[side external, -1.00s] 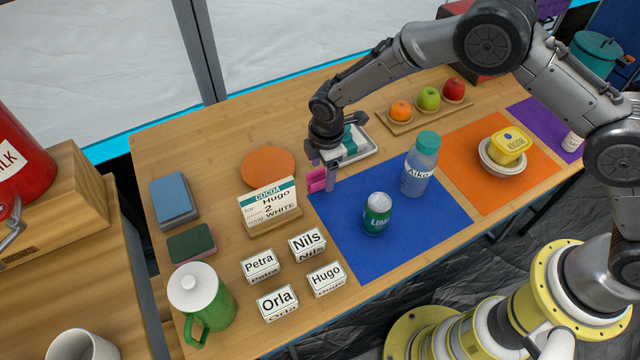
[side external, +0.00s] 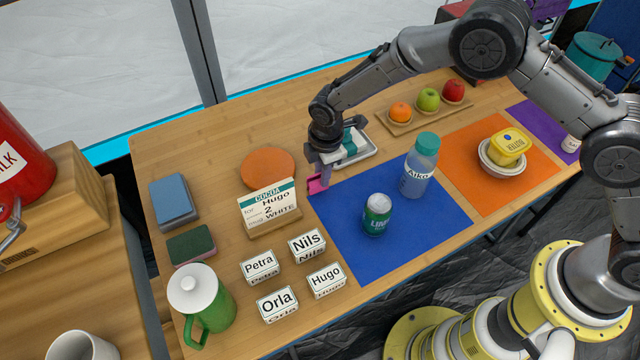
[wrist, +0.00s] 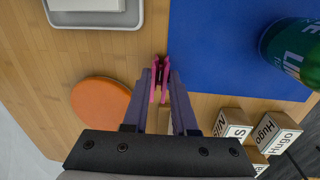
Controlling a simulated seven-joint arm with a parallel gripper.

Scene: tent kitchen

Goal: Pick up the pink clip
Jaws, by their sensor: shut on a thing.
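The pink clip (side external: 316,186) is at the far left corner of the blue mat (side external: 345,245), low at the table surface. In the wrist view the pink clip (wrist: 160,72) sits between the two fingertips. My gripper (side external: 318,180) points down over it and is shut on it; it also shows in the wrist view (wrist: 159,85). Part of the clip is hidden by the fingers. I cannot tell whether the clip touches the table.
A cocoa order card (side external: 268,207) stands to the left, with an orange disc (side external: 268,167) behind it. A grey tray (side external: 358,152) lies just behind my gripper. A green can (side external: 377,214) and a bottle (side external: 420,165) stand on the blue mat.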

